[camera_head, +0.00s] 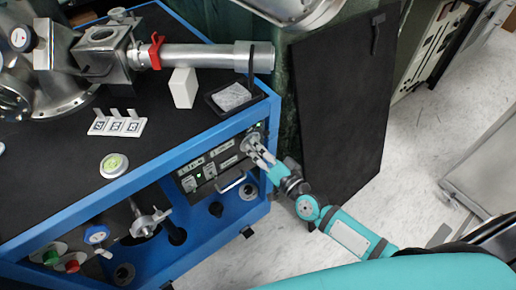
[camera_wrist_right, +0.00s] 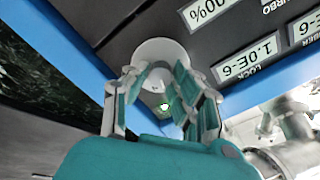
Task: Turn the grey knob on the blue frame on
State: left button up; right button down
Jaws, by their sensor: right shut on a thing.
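The grey knob (camera_head: 250,139) sits at the right end of the dark control panel on the blue frame (camera_head: 222,140). In the right wrist view the round, pale knob (camera_wrist_right: 158,49) is straight ahead, with the fingers on either side of it. My right gripper (camera_head: 257,150) is shut on the knob, and its fingertips (camera_wrist_right: 160,72) cover part of it. A small green light (camera_wrist_right: 165,106) glows beyond the fingers. My left gripper is not in view.
The panel has several displays (camera_wrist_right: 249,58) and a handle (camera_head: 231,184) below. A metal tube (camera_head: 195,57) and a black tray (camera_head: 232,97) lie on the frame's top. A dark board (camera_head: 340,100) stands to the right. The floor (camera_head: 420,160) beyond it is clear.

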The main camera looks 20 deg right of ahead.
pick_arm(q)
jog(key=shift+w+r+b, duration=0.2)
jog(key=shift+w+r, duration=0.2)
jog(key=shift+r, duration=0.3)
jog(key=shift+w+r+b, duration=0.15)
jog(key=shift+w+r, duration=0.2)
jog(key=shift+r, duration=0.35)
pick_arm(e)
jog(key=shift+m, duration=2.8)
jog(key=c, duration=1.1)
grip_release()
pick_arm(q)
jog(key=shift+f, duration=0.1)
pick_arm(e)
jog(key=shift+s, duration=0.1)
jog(key=v, duration=1.2)
